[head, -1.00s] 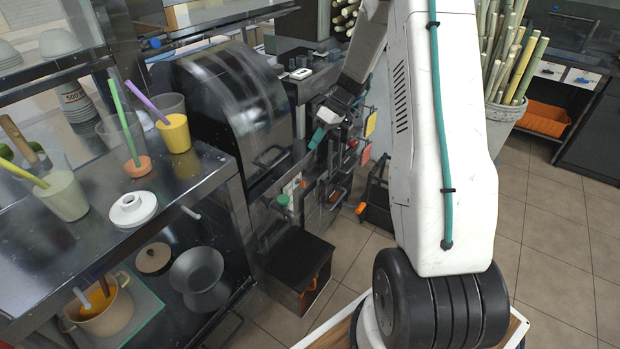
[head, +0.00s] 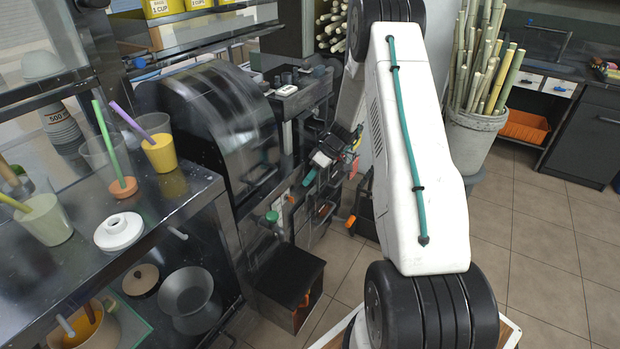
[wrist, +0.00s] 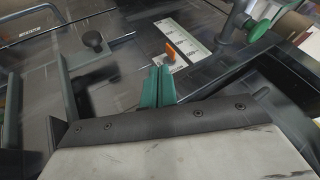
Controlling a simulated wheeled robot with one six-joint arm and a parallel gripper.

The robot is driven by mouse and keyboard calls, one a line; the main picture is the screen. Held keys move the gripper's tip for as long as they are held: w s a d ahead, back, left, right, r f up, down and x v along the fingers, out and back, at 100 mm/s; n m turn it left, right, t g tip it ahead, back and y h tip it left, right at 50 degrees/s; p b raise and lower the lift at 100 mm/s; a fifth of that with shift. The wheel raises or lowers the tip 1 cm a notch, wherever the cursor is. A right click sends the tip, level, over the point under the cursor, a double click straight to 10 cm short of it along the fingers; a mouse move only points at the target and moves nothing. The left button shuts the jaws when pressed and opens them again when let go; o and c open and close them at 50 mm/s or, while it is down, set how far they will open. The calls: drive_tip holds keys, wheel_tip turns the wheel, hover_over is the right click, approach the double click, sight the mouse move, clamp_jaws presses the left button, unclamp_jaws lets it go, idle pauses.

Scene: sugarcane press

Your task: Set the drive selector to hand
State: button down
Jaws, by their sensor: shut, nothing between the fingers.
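The drive selector shows in the wrist view as a small orange lever (wrist: 171,50) on a white label plate (wrist: 184,42) on the press's dark front panel. The plate's lettering is too small to read. My gripper (wrist: 158,84) has teal fingers that are shut and empty. In the wrist view the fingertips appear just below the orange lever and close to it; I cannot tell whether they touch. In the head view my gripper (head: 309,178) is in front of the press's control panel. The press (head: 222,125) has a black curved cover.
A green knob (wrist: 258,31) is right of the plate, and a black knob (wrist: 93,40) is left. A bar handle (wrist: 62,85) stands out at left. In the head view, a steel counter (head: 165,200) with cups is at left, and a dark box (head: 285,275) sits below the panel.

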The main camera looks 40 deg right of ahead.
sight(290, 199)
drive_tip(key=x, duration=0.6)
drive_tip(key=shift+a+f, duration=0.25)
drive_tip(key=shift+f, duration=0.05)
drive_tip(key=shift+w+a, duration=0.1)
drive_tip(key=shift+a, duration=0.1)
